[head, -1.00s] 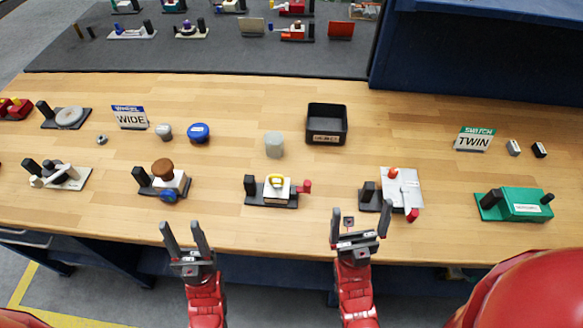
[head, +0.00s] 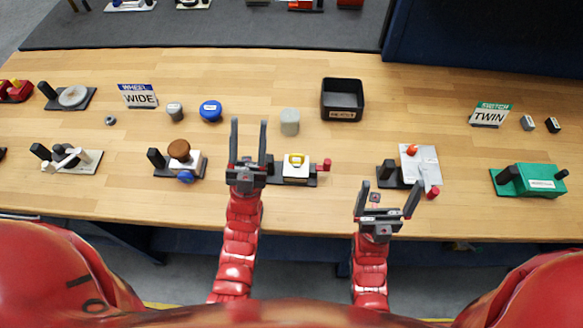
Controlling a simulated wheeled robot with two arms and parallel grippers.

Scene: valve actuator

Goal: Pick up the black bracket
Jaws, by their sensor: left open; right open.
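A small dark square piece (head: 375,198) lies near the table's front edge. It may be the black bracket, but it is too small to be sure. My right gripper (head: 388,186) is open, and the piece shows between its fingers, nearer the left one. I cannot tell whether they touch. My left gripper (head: 249,123) is open with nothing seen between its fingers.
On the wooden table (head: 440,215) stand a brown-knobbed fixture (head: 179,152), a grey-plate fixture (head: 420,165), a green fixture (head: 540,181) and a black bin (head: 342,102). Signs reading WIDE (head: 139,97) and TWIN (head: 490,115) stand farther back. The front strip between fixtures is mostly clear.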

